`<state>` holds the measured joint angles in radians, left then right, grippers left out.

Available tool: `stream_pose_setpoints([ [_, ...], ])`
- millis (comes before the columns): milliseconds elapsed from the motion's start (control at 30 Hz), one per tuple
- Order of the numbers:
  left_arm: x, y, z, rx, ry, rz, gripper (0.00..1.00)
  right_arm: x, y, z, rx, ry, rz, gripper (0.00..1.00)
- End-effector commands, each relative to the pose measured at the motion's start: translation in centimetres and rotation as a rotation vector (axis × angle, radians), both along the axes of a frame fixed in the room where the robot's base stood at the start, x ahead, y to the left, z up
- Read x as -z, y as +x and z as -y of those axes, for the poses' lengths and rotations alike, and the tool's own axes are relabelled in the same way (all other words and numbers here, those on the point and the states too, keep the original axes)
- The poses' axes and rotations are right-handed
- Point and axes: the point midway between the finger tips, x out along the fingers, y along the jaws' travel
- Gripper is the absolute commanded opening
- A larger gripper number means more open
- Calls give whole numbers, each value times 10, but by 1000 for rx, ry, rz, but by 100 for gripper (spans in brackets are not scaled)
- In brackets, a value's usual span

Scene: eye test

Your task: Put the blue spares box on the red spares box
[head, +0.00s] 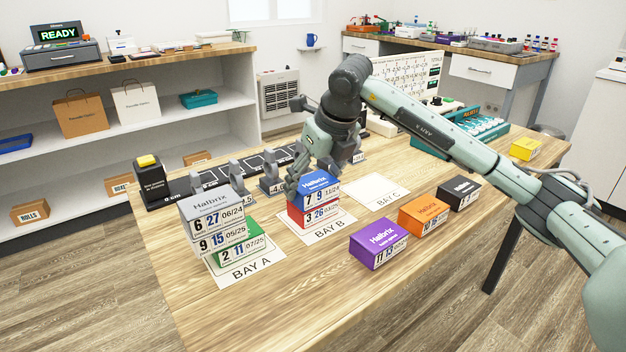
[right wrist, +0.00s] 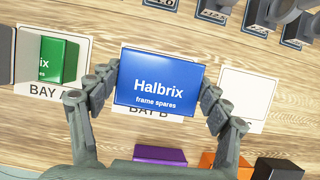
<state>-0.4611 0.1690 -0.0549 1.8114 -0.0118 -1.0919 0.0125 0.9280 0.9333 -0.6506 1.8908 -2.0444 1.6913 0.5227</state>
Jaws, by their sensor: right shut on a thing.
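The blue spares box (head: 320,184) is directly above the red spares box (head: 312,217) at BAY B in the head view. The blue box looks level and roughly in line with the red one, with no clear gap between them. My right gripper (head: 312,178) reaches down from above with its fingers at the sides of the blue box. In the right wrist view the right gripper (right wrist: 156,92) is shut on the blue box (right wrist: 158,75), one finger on each side. There the blue box hides the red box. My left gripper is not in view.
A stack of grey boxes (head: 211,220) over a green box (head: 257,236) stands at BAY A, left of the blue box. BAY C (head: 380,192) is an empty card. Purple (head: 372,238), orange (head: 417,213) and black (head: 464,186) boxes stand along the front right.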

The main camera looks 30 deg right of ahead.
Motion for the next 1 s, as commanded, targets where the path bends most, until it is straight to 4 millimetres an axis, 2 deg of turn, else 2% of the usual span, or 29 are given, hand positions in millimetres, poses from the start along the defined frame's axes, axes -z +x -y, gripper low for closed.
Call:
stream_pose_setpoints([
  [300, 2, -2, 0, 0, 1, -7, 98, 2, 0, 0, 0, 0, 1, 45],
  [333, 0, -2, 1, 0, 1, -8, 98, 1, 0, 0, 0, 0, 1, 79],
  [500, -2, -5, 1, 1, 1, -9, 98, 1, 0, 0, 0, 0, 1, 98],
  [867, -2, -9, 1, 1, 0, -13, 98, -1, 0, 0, 0, 0, 1, 98],
  [1000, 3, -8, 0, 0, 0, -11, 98, -15, -4, 1, 0, 1, 4, 98],
])
